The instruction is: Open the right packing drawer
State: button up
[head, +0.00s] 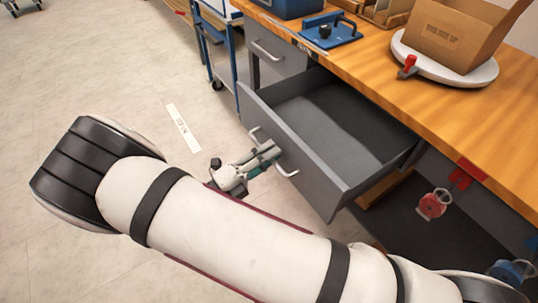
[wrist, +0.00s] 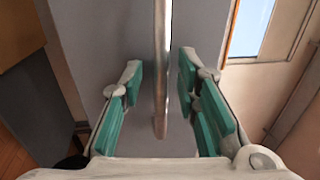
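The right packing drawer (head: 325,187) is grey and stands well out from under the wooden bench in the head view, its empty inside showing. Its metal bar handle (head: 289,173) is on the front face, and my gripper (head: 270,151) is at the handle's middle. In the wrist view the handle (wrist: 160,60) runs between the green-padded fingers of my gripper (wrist: 160,75). The fingers are apart, with a visible gap on each side of the bar. The grey drawer front (wrist: 95,40) lies behind the handle.
A shut drawer (head: 278,55) is to the left of the open one. The wooden bench top (head: 375,65) carries a cardboard box (head: 458,35) on a round white plate (head: 480,76) and a blue fixture (head: 330,30). A blue cart (head: 213,50) stands at the left. Floor in front is free.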

jog(key=v, duration=1.2)
dwell(0.5)
jog(key=d+r+m+g+y, duration=0.6)
jog(key=d+r+m+g, duration=0.8)
jog(key=d+r+m, duration=0.7)
jog(key=s+d+r+m+t+y, duration=0.2)
jog(key=s+d+m+y, duration=0.3)
jog(key=s+m, duration=0.5)
jog(key=s+d+r+m+t+y, duration=0.1)
jog(key=s+d+r+m+y, duration=0.3)
jog(key=s+m, duration=0.6)
notch_tip(320, 180, up, 16)
jog(key=w+m+t+y+p, duration=0.1)
jog(key=m+t+p, duration=0.1)
jog(key=p, duration=1.3)
jog(key=shift+w+d+t, duration=0.4)
jog(key=shift+t, duration=0.3)
